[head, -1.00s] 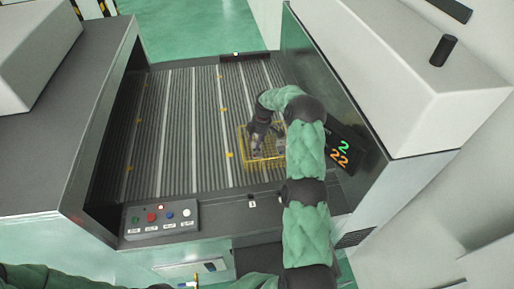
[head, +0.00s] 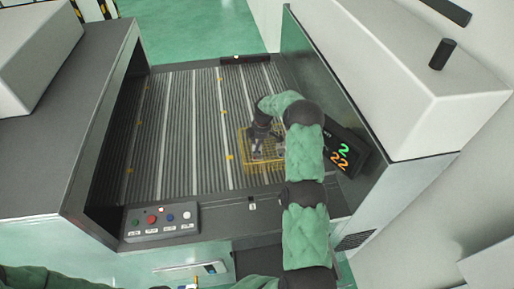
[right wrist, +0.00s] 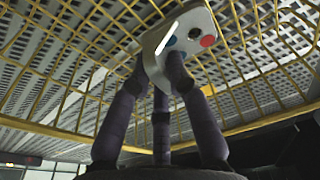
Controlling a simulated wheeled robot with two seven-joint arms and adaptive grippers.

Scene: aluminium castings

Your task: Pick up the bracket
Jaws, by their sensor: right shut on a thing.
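The bracket (right wrist: 188,50) is a pale metal piece with a dark hole and a red and a blue spot, in the right wrist view. My right gripper (right wrist: 163,75) has its dark fingers shut on it. In the head view my right gripper (head: 258,147) points down at the yellow wire basket (head: 245,158); there the bracket is small and hard to make out. The basket's yellow mesh (right wrist: 60,128) surrounds the bracket in the wrist view. I cannot tell whether the bracket touches the basket. My left gripper is not in view; only part of its arm shows at the bottom left.
The basket stands on a ribbed conveyor bed (head: 185,130) between tall side walls. A display with lit digits (head: 341,155) is close to the right of my arm. A button box (head: 160,219) sits at the front left edge. The bed left of the basket is clear.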

